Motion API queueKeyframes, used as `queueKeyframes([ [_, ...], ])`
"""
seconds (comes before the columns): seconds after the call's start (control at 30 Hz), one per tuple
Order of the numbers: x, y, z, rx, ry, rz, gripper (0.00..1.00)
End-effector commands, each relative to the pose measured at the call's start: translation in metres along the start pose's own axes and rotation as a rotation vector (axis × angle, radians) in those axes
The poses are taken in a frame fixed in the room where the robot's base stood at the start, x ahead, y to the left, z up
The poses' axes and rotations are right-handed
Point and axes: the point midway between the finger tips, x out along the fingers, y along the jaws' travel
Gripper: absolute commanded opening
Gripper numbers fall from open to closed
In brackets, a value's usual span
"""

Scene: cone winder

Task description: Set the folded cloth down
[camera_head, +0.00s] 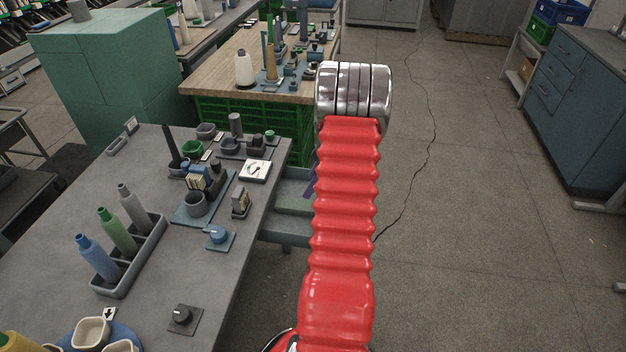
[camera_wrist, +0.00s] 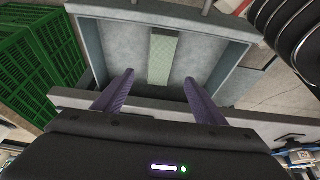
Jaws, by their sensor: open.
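A flat pale green strip (camera_wrist: 163,57), which looks like the folded cloth, lies on the floor of an open grey drawer (camera_wrist: 117,50) in the wrist view. It also shows green in the head view (camera_head: 293,206), left of my red arm. My gripper (camera_wrist: 159,78) is open, with its two purple fingers apart and nothing held between them. The near end of the strip appears between the fingertips; I cannot tell how far above it they are. In the head view my arm hides most of the gripper; only a bit of purple shows.
The drawer sits beside a grey bench (camera_head: 150,220) crowded with bobbins, a gauge and knobs. Green crates (camera_wrist: 35,60) stand left of the drawer in the wrist view. A wooden-topped table (camera_head: 215,80) is behind. The floor right of my arm is clear up to a blue cabinet (camera_head: 575,110).

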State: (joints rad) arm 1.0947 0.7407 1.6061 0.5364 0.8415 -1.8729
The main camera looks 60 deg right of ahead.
Motion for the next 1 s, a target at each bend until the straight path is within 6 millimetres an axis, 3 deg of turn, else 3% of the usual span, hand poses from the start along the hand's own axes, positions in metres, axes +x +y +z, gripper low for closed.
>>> queueKeyframes([
  [0.37, 0.000, 0.000, 0.000, 0.000, 0.000, 0.000, 0.65],
  [0.53, -0.006, -0.006, -0.015, 0.002, -0.005, 0.000, 0.65],
  [0.73, -0.030, -0.032, -0.068, 0.016, -0.025, 0.002, 0.65],
  [1.0, -0.070, -0.092, -0.147, 0.052, -0.057, 0.014, 0.65],
])
